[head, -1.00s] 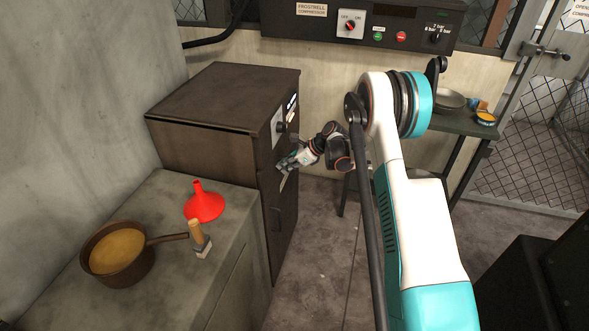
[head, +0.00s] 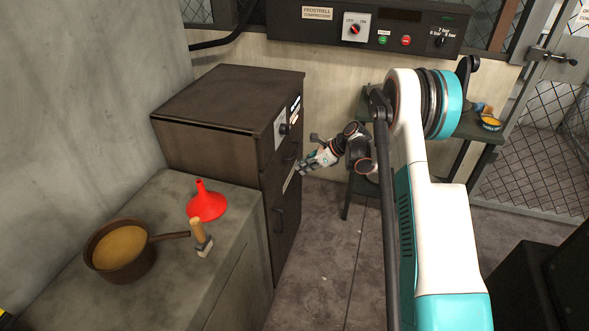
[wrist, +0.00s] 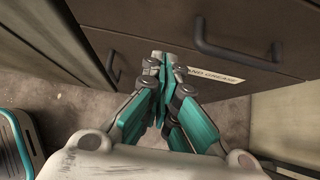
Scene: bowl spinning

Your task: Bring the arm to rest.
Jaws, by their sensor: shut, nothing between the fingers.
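My gripper (head: 306,168) is at the end of my white and teal arm, in front of the dark cabinet (head: 222,98). In the wrist view my gripper (wrist: 162,62) has its teal fingers together with nothing between them. Its tips are near the cabinet's drawer front, which has a dark bar handle (wrist: 235,58) and a label strip (wrist: 215,77). I cannot tell whether the tips touch the drawer front. The drawers look closed in the head view.
A grey counter (head: 165,205) at left holds a brown pot (head: 118,270), a red funnel (head: 206,205) and a wooden-handled tool (head: 198,235). A control panel (head: 400,28) spans the back wall. A side table (head: 475,128) stands behind my arm. Bare floor (head: 330,250) lies between.

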